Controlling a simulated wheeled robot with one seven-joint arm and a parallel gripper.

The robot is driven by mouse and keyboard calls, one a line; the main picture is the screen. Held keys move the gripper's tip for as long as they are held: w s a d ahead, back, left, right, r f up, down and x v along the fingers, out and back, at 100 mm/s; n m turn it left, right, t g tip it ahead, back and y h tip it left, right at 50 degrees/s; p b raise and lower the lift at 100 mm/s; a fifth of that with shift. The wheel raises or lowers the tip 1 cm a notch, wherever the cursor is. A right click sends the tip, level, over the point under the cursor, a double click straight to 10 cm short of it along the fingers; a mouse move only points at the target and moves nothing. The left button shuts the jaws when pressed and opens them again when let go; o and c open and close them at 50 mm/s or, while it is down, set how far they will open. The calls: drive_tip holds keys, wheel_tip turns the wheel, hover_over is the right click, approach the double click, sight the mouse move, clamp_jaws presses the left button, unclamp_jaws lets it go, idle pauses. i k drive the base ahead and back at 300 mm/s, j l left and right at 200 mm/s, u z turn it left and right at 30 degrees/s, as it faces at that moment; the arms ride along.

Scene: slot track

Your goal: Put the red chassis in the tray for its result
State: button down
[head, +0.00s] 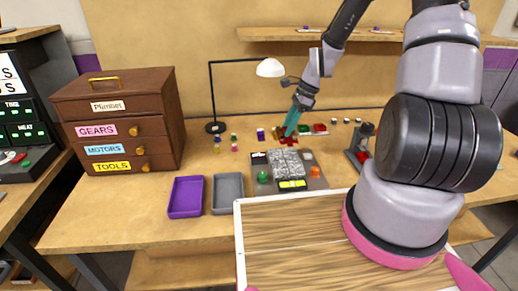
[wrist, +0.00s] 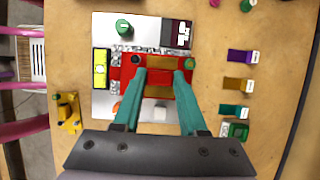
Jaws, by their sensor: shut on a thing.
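In the head view the chassis (head: 288,139) shows as a small red shape under the fingertips, at the back of the grey board. It looks close above the board's speckled block; I cannot tell if they touch. A purple tray (head: 173,205) and a grey tray (head: 219,206) stand side by side on the table, left of the board. Both look empty.
The board (head: 262,187) carries a speckled block (head: 288,163), a green knob (head: 262,176) and a yellow display (head: 292,184). Small coloured pieces and a lamp (head: 270,68) stand behind. A brown drawer cabinet (head: 120,120) is at left. A dark device (head: 360,146) stands right of the board.

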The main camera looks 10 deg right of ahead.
sight(188, 199)
drive_tip(key=k+j, duration=0.15)
drive_tip(key=j, duration=0.3)
drive_tip(key=k+j, duration=0.1)
drive_tip(key=j, duration=0.3)
drive_tip(key=k+j, duration=0.15)
drive_tip(key=j, duration=0.3)
drive_tip(key=k+j, duration=0.15)
drive_tip(key=j, duration=0.25)
